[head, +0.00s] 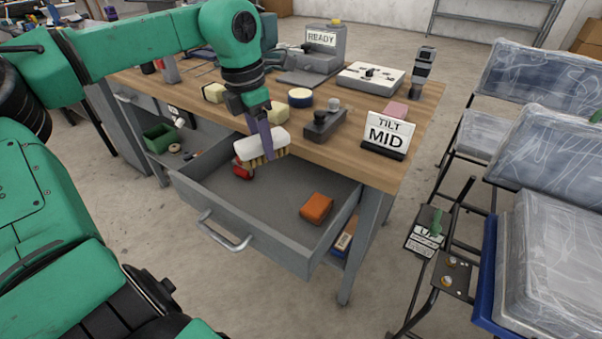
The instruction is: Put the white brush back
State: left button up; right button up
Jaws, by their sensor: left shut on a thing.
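My left gripper (266,150) is shut on the white brush (247,150). The brush has a white back and tan bristles that point down. It is held above the back part of an open grey drawer (262,195), close to the front edge of the wooden workbench (345,165). In the drawer lie an orange object (316,207) at the right and a small red object (242,172) at the back, partly beneath the brush. My right gripper is not in view.
A "TILT MID" sign (385,138), a dark grey block (324,126) and a round tape-like item (300,97) stand on the bench. A green bin (160,138) is on the shelf at left. The drawer's middle is clear. Wrapped seats (555,260) stand at right.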

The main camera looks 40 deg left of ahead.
pick_arm(q)
jog(key=shift+w+f, duration=0.25)
jog(key=shift+w, duration=0.15)
jog(key=f, duration=0.4)
jog(key=f+b, duration=0.1)
jog(key=f, duration=0.4)
jog(key=s+f+b, duration=0.1)
jog(key=f, duration=0.3)
jog(key=shift+f, duration=0.2)
jog(key=shift+w+a+r, duration=0.15)
jog(key=shift+w+r, duration=0.05)
jog(key=shift+w, duration=0.05)
jog(key=w, duration=0.1)
jog(key=w+f+b, duration=0.1)
jog(key=w, duration=0.1)
jog(key=shift+w, duration=0.25)
jog(key=shift+c, duration=0.6)
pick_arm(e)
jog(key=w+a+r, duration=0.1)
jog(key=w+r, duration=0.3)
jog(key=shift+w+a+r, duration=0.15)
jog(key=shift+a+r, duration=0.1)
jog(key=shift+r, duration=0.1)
pick_arm(q)
jog(key=o, duration=1.3)
